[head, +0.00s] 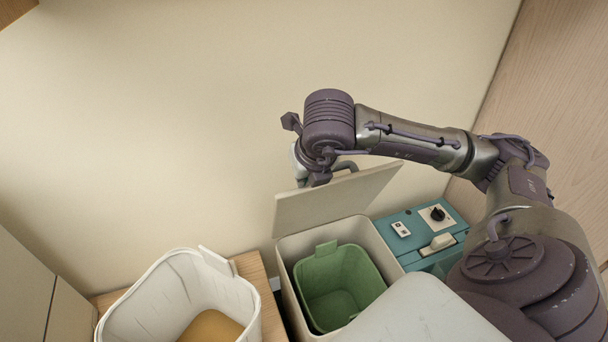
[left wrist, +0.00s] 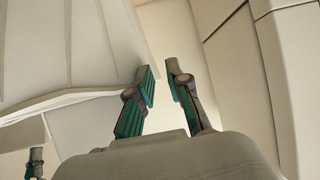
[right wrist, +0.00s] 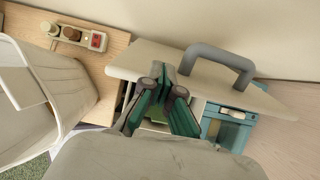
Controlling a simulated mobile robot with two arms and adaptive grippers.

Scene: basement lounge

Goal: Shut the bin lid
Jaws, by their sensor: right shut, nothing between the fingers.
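The bin (head: 283,272) is a beige box with a green inner bucket (head: 338,285) in it. Its flat beige lid (head: 330,202) stands raised and tilted at the back rim, so the bin is open. A grey handle (right wrist: 243,62) sits on the lid's outer face. My right gripper (head: 310,178) is behind the lid near its upper left, partly hidden. In the right wrist view my right gripper (right wrist: 166,80) is shut and empty, its tips at the lid (right wrist: 145,62); contact is unclear. My left gripper (left wrist: 160,78) is open and empty, outside the head view.
A white basket (head: 165,285) stands left of the bin on a wooden surface (head: 250,268). A teal unit (head: 425,255) with a knob and switches is close on the right. A plain wall (head: 150,110) rises behind. Beige panels (left wrist: 235,60) are near my left gripper.

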